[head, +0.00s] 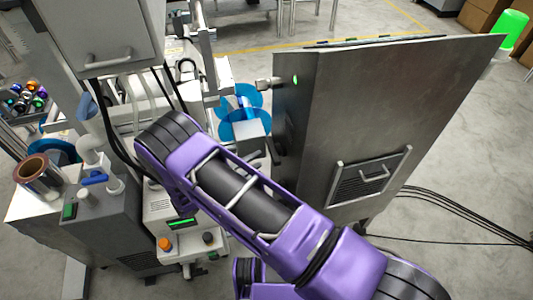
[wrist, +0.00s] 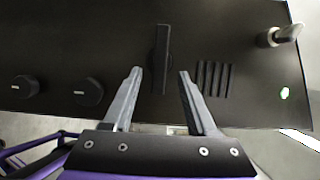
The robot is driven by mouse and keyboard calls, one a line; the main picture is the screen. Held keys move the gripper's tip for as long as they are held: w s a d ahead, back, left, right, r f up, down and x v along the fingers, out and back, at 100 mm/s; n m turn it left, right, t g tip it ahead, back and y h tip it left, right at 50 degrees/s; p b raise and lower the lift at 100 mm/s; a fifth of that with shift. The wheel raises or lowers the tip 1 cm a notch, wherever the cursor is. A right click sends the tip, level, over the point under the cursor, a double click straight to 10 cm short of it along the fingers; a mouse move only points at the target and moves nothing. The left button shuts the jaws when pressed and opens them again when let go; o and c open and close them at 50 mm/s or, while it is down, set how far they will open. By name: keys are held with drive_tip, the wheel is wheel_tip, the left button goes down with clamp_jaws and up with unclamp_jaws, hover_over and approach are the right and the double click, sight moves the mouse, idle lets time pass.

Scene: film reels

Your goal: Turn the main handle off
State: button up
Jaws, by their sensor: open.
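The main handle (wrist: 162,42) appears to be the dark upright bar on the black panel (wrist: 80,45) in the wrist view. It stands vertical in the picture. My gripper (wrist: 160,72) is open, with one grey finger to the left of the bar's lower part and one to the right. Both fingers look clear of the bar, and I cannot tell how far they are from the panel. In the head view the panel face and my gripper are hidden behind my purple arm and the steel cabinet (head: 390,110).
Two round black knobs (wrist: 88,91) sit left of the handle. A slotted vent (wrist: 213,78) is just right of the right finger. A metal knob (wrist: 281,35) sticks out above a lit green lamp (wrist: 284,92). Blue reels (head: 243,120) and machinery stand left of the cabinet.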

sight(270, 152)
drive_tip(key=x, duration=0.5)
drive_tip(key=shift+d, duration=0.1)
clamp_jaws()
